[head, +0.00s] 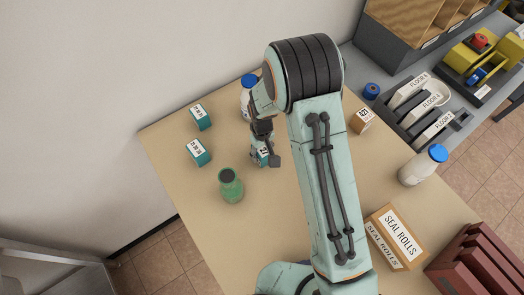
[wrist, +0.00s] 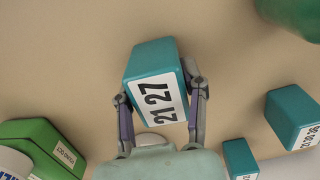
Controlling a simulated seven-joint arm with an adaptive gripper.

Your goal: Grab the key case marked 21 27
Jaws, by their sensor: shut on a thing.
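The teal key case marked 21 27 (wrist: 153,62) is between the fingers of my gripper (wrist: 160,95) in the wrist view, with its white label facing the camera. The fingers press on its two sides. In the head view my gripper (head: 264,150) is over the table, and the case (head: 263,157) shows partly below the arm. Whether the case touches the table is hard to tell.
Two other teal cases (head: 200,117) (head: 198,152) stand to the left on the table (head: 270,230). A SEAL ROLLS box (head: 397,236) is at right.

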